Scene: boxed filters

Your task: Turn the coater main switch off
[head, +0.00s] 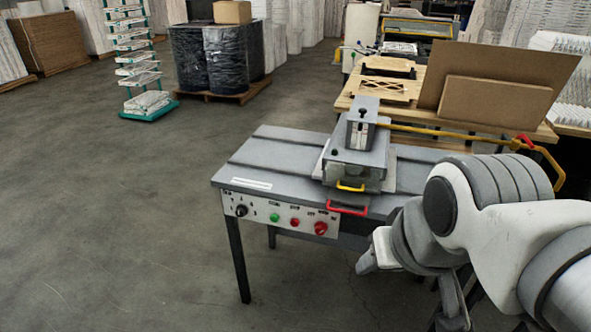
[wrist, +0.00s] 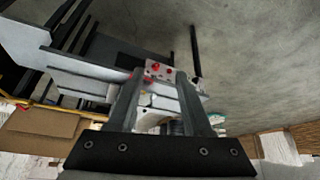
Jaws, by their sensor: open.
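The coater is a grey bench machine (head: 275,163) with a pale control panel (head: 262,216) on its front edge. The panel carries a black rotary knob (head: 241,210) at left, a green button (head: 275,217), a small red button (head: 295,222) and a larger red knob (head: 320,228) at right. The labels are too small to read, so I cannot tell which is the main switch or its position. My gripper (wrist: 159,78) is open and empty, apart from the panel. In the wrist view, part of the panel with red controls (wrist: 168,71) shows beyond the fingertips.
A red handle (head: 347,209) and a yellow handle (head: 350,187) stick out at the coater's front. A yellow bar (head: 450,134) runs right from its head. Brown boards (head: 495,105) stand on a wooden table behind. The floor (head: 120,220) in front and left is clear.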

